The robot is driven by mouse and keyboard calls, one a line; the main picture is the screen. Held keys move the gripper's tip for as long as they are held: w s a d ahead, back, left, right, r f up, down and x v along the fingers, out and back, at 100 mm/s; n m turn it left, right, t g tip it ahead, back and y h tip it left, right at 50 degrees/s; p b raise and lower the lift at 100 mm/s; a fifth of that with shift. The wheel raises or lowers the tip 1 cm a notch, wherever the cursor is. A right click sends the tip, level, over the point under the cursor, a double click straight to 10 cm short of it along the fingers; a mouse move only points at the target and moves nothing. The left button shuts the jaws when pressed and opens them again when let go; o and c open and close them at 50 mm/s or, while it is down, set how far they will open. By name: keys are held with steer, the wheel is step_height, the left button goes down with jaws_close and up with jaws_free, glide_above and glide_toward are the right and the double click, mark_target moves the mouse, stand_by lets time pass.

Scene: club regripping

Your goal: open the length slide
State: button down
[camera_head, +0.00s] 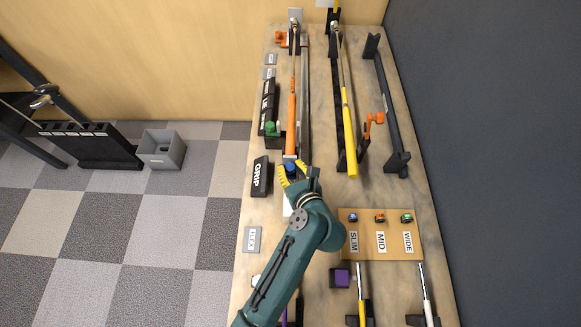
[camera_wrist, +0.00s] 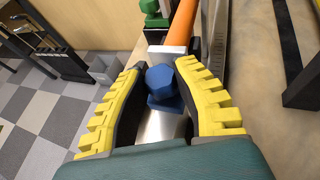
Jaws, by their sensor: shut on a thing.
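The length slide shows in the wrist view as a silver metal bar (camera_wrist: 160,127) with an upright silver plate (camera_wrist: 168,50) and a blue faceted knob (camera_wrist: 162,84). My gripper (camera_wrist: 162,71) has its yellow ribbed fingers on either side of the knob and is shut on it. In the head view my gripper (camera_head: 291,170) is at the near end of the club's orange grip (camera_head: 291,125). That grip (camera_wrist: 181,22) lies just beyond the plate in the wrist view. My fingers and arm hide most of the slide in the head view.
A ruler-like strip (camera_wrist: 242,35) runs along the right of the slide. A black GRIP block (camera_head: 261,177) stands left of my gripper. A green-topped clamp (camera_head: 272,129) is farther up. A yellow-gripped club (camera_head: 349,135) and a SLIM/MID/WIDE board (camera_head: 381,247) are to the right.

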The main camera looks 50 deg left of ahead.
steer(key=shift+s, duration=0.1)
steer(key=shift+s+d+r+p, duration=0.1)
steer(key=shift+s+d+p, duration=0.1)
steer(key=shift+p, duration=0.35)
steer(key=s+d+p, duration=0.2)
steer(key=p, duration=0.1)
steer(key=s+d+p, duration=0.3)
steer(key=shift+s+d, duration=0.2)
steer(key=shift+d, duration=0.15)
steer(key=shift+s+d, duration=0.1)
steer(key=shift+s, duration=0.05)
steer(key=shift+f, duration=0.25)
steer(key=c, duration=0.8)
jaws_free()
steer(key=shift+c, duration=0.2)
steer(key=shift+o, duration=0.2)
steer(key=shift+r, duration=0.1)
